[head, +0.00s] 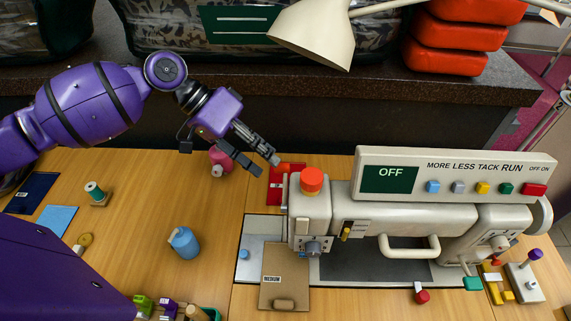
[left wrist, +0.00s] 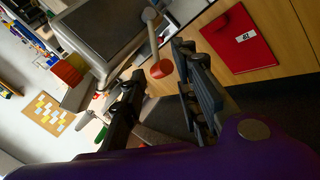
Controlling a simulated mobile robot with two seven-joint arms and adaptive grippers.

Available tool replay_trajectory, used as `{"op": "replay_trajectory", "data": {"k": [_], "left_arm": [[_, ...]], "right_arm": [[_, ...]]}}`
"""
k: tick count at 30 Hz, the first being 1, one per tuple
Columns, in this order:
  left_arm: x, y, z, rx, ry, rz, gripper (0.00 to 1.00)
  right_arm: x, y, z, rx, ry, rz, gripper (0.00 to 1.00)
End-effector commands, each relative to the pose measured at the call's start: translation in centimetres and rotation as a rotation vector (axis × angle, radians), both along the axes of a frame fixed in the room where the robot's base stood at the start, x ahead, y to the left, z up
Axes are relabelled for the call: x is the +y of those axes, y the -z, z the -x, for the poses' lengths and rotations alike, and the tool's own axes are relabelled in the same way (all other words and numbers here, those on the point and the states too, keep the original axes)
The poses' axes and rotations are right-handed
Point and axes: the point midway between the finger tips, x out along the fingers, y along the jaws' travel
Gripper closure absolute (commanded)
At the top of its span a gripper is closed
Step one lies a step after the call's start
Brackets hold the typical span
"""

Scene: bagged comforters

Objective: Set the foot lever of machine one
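A cream sewing machine (head: 385,212) stands on the wooden table at the right in the head view. My right gripper is not in view.
A red labelled card (head: 275,185) lies just below the left fingers. A brown card (head: 283,285) lies before the machine. A lamp (head: 315,32) hangs above, near bagged comforters (head: 195,30) on a dark shelf.

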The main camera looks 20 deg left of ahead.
Motion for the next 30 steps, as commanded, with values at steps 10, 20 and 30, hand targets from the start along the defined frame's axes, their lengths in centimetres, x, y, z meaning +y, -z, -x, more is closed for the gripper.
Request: {"op": "replay_trajectory", "data": {"k": [10,20,30], "left_arm": [[-3.9,3.8,-0.3,0.001,0.001,0.004,0.71],[-4.9,4.9,-0.4,0.001,0.000,0.002,0.71],[-4.8,4.9,-0.4,0.001,0.000,0.001,1.00]], "right_arm": [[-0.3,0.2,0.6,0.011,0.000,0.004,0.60],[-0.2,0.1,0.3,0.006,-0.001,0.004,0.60],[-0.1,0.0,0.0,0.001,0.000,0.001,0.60]]}}
